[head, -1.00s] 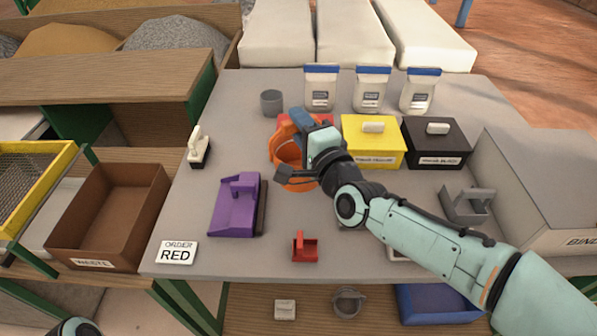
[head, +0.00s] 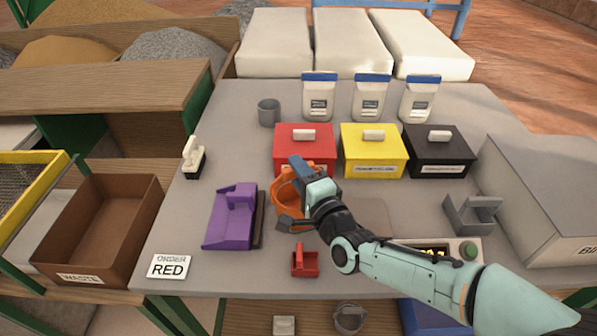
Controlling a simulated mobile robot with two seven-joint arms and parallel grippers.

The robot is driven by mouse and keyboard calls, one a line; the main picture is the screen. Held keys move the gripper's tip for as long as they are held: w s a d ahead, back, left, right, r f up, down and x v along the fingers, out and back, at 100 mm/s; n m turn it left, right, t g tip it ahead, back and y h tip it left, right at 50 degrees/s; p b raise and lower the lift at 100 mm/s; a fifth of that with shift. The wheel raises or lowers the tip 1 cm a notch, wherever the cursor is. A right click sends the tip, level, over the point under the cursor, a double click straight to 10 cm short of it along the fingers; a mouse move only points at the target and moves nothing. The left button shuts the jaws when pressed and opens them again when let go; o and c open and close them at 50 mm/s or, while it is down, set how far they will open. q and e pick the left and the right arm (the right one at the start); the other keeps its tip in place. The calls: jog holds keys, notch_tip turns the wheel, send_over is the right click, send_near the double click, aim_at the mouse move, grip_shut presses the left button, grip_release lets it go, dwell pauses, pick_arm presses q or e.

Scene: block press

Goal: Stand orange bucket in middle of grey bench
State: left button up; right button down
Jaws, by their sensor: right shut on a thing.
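The orange bucket (head: 285,196) is over the middle-left of the grey bench (head: 215,281), between the purple dustpan-like tool and a grey square plate. My right gripper (head: 296,198) is shut on the orange bucket, and its wrist and fingers hide the bucket's right side. I cannot tell whether the bucket's bottom touches the bench. My left gripper is not in view.
Red (head: 305,147), yellow (head: 372,153) and black (head: 438,152) boxes stand behind the bucket. The purple tool (head: 232,219) is to its left, a small red scoop (head: 305,262) in front. A scale-like device (head: 440,251) and grey bracket (head: 470,214) are right.

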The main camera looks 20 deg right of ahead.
jog(key=shift+f, duration=0.2)
jog(key=c, duration=0.8)
grip_release()
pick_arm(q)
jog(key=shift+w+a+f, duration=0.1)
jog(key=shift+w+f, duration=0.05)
pick_arm(e)
jog(key=shift+r, duration=0.15)
jog(key=shift+s+r, duration=0.15)
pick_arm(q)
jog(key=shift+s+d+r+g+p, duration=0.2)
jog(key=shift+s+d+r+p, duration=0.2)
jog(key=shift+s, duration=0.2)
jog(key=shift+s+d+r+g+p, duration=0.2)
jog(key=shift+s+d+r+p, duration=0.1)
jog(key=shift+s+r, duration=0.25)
pick_arm(e)
jog(key=s+d, duration=0.2)
jog(key=s, duration=0.9)
jog(key=shift+s+d, duration=0.15)
jog(key=shift+s, duration=0.1)
